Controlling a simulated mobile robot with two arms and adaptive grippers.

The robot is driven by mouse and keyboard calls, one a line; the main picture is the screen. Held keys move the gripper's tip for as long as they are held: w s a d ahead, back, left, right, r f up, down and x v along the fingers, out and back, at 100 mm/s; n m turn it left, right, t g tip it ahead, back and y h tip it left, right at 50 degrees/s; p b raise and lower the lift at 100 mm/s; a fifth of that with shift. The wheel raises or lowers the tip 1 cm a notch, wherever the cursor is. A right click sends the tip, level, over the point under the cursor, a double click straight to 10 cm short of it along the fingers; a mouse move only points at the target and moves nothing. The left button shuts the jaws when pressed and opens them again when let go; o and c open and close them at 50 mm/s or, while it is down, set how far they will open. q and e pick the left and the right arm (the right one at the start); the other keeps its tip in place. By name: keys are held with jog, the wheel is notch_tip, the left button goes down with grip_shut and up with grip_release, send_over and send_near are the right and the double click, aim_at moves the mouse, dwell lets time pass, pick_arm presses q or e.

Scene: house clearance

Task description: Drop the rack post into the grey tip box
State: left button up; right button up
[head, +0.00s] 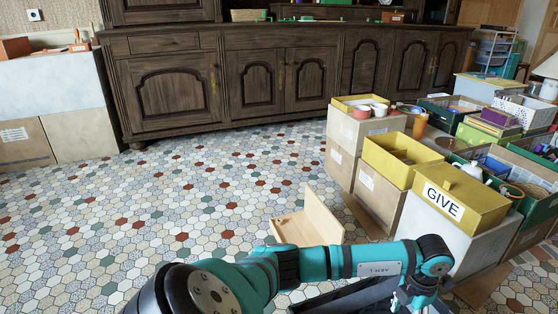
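A dark grey open box (345,297), which looks like the grey tip box, shows at the bottom edge and is partly cut off. My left arm reaches across the bottom of the view from the left. Its gripper (412,301) points down at the box's right side, and its fingertips are cut off or too small to read. I cannot tell whether it holds anything. No rack post can be made out. My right gripper is not in view.
A light wooden L-shaped piece (308,221) stands on the tiled floor behind my arm. Cartons with yellow trays (400,158) and a yellow box marked GIVE (460,197) stand at the right. A dark sideboard (270,80) lines the back. The left floor is clear.

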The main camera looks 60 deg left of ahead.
pick_arm(q)
notch_tip(320, 180, up, 9)
jog(key=shift+f, duration=0.2)
jog(key=shift+d, duration=0.1)
dwell(0.4)
